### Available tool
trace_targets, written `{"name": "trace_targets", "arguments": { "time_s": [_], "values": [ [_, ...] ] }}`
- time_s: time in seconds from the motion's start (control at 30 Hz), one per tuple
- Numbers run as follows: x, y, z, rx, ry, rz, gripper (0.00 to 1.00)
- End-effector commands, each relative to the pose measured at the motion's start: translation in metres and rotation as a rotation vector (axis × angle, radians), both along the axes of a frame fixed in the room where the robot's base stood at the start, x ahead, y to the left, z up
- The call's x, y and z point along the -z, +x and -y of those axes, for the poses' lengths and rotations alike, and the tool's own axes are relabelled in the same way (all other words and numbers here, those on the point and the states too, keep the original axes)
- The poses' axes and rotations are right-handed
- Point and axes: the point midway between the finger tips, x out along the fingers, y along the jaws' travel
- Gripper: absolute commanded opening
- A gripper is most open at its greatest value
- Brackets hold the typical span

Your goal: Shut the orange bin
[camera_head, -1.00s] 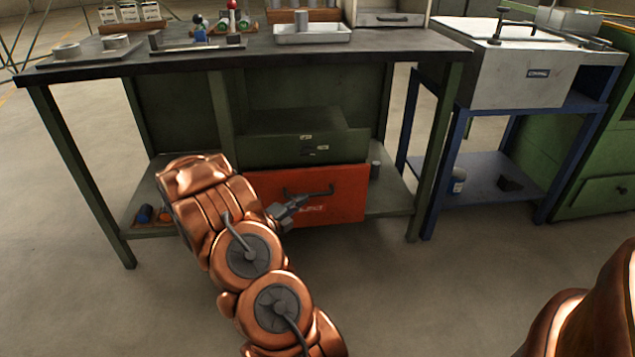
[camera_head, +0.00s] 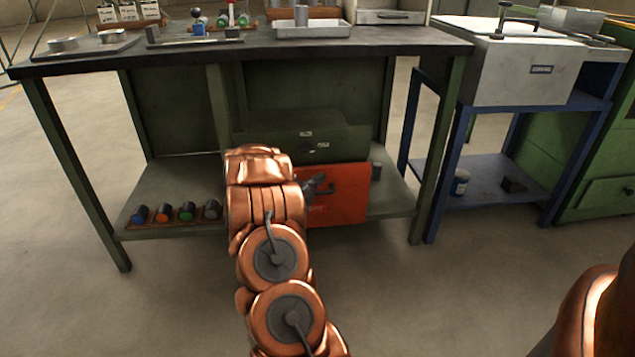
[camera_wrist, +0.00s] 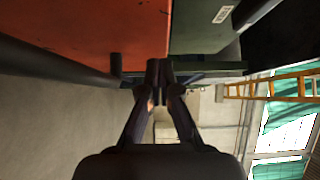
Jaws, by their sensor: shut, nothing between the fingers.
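The orange bin (camera_head: 342,195) is a drawer-like box with an orange front, low under the workbench, just below a green drawer (camera_head: 345,146). My arm hides its left part in the head view. My gripper (camera_head: 322,184) is in front of the orange face, near its dark handle. In the wrist view the orange front (camera_wrist: 90,25) fills the upper left, with the dark bar handle (camera_wrist: 60,62) along it. My gripper (camera_wrist: 160,68) is shut and empty there, its tips close to the orange front's edge beside the green face. I cannot tell whether it touches.
The workbench (camera_head: 420,40) stands over the bin; its right leg (camera_head: 437,150) is to the right. A blue stand (camera_head: 455,165) is farther right. The floor in front is clear.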

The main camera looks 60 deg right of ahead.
Motion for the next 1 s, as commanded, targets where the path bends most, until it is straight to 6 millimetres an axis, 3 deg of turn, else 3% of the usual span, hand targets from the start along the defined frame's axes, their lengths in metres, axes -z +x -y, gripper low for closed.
{"name": "trace_targets", "arguments": {
  "time_s": [0.23,0.67,1.0],
  "values": [
    [0.002,0.009,0.012,0.002,0.001,-0.001,0.0],
    [0.0,0.011,0.014,0.002,0.0,-0.002,0.0],
    [-0.017,0.012,0.031,0.016,-0.025,-0.02,0.0]
  ]
}}
